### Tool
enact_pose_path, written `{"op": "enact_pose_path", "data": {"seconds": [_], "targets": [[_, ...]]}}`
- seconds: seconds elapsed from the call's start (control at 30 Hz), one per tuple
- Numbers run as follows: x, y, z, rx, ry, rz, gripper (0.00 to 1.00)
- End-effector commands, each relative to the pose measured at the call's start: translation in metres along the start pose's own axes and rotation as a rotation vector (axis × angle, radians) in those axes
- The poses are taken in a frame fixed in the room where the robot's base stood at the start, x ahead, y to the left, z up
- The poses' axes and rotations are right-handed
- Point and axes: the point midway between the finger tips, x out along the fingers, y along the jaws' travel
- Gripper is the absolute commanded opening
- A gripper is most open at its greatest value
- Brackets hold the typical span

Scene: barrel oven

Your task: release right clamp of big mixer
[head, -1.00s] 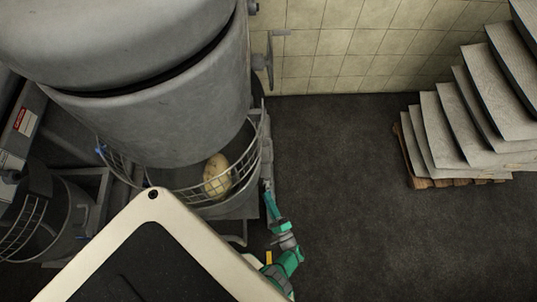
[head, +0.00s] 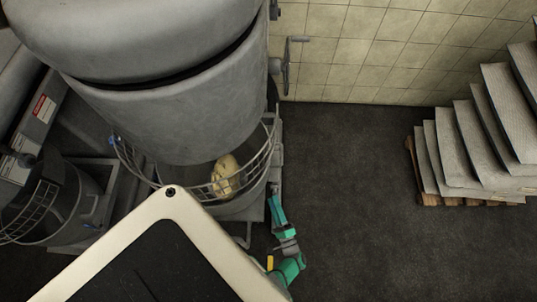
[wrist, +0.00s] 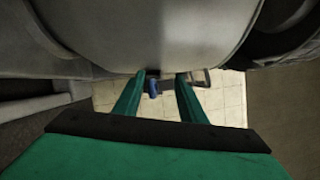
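The big mixer (head: 165,100) is a large grey machine on the left in the head view. A wire guard (head: 262,158) rings its bowl, and pale dough (head: 225,176) shows inside. A small blue part (head: 115,139) sits at the guard's left side. My green gripper (head: 273,192) is low beside the bowl's right side. In the wrist view its two fingers (wrist: 156,82) are apart, under the rounded grey body. A small blue handle (wrist: 153,89), seemingly the right clamp, shows between them; contact cannot be told. The right clamp cannot be made out in the head view.
A smaller mixer (head: 60,205) stands at the left. A handwheel (head: 286,66) is by the tiled wall (head: 350,55). Grey slabs are stacked on a wooden pallet (head: 445,201) at the right. The dark floor (head: 345,190) between is clear.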

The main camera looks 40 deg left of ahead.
Motion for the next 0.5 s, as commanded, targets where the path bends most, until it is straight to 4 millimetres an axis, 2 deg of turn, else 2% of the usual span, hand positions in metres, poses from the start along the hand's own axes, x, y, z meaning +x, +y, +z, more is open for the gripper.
{"op": "enact_pose_path", "data": {"seconds": [0.5], "targets": [[0.002, -0.032, 0.010, -0.002, -0.001, -0.003, 0.37]]}}
